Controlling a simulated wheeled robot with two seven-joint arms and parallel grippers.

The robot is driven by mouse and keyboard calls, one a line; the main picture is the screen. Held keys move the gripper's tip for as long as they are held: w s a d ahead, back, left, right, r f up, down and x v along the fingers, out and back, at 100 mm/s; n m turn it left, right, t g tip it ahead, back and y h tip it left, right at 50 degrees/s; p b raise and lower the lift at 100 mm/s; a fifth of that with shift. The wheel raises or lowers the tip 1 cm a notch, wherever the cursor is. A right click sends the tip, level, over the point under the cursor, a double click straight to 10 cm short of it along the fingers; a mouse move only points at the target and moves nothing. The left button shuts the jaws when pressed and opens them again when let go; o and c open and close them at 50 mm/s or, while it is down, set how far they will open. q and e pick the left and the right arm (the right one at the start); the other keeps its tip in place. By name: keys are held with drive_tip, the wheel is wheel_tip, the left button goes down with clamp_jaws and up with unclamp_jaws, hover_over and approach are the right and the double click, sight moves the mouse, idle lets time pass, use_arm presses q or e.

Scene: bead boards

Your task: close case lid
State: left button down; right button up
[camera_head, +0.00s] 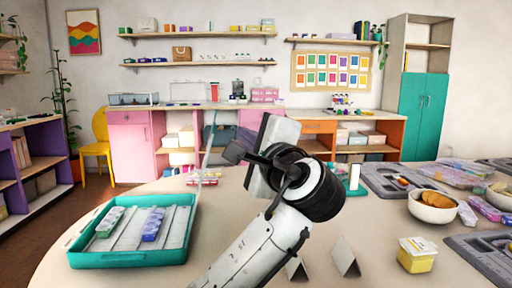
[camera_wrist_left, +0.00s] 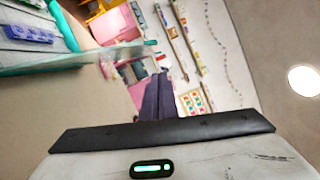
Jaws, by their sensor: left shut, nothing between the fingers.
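The teal case (camera_head: 130,259) sits on the table at the left, with a pale inside holding a green-and-white box (camera_head: 110,221) and a blue-purple box (camera_head: 153,224). Its clear lid (camera_head: 207,145) appears raised at the right side, seen nearly edge-on. In the left wrist view the lid (camera_wrist_left: 100,58) shows as a see-through panel beside the teal rim (camera_wrist_left: 63,25). My left gripper (camera_head: 233,152) is shut and empty, to the right of the lid and above the table. Its closed fingers (camera_wrist_left: 158,95) look apart from the lid, though the gap is hard to judge. My right gripper is out of view.
Small white folded cards (camera_head: 345,258) stand near the front. A red-and-clear box (camera_head: 202,180) lies behind the case.

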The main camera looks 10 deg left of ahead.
use_arm(q)
drive_tip(key=shift+s+a+r+b, duration=0.1)
drive_tip(key=shift+s+a+r, duration=0.1)
drive_tip(key=shift+a, duration=0.45)
drive_tip(key=shift+s+a+r+b, duration=0.1)
drive_tip(key=shift+s+a+r, duration=0.1)
drive_tip(key=shift+a, duration=0.5)
drive_tip(key=shift+s+a+r+b, duration=0.1)
drive_tip(key=shift+a+r, duration=0.1)
drive_tip(key=shift+a, duration=0.45)
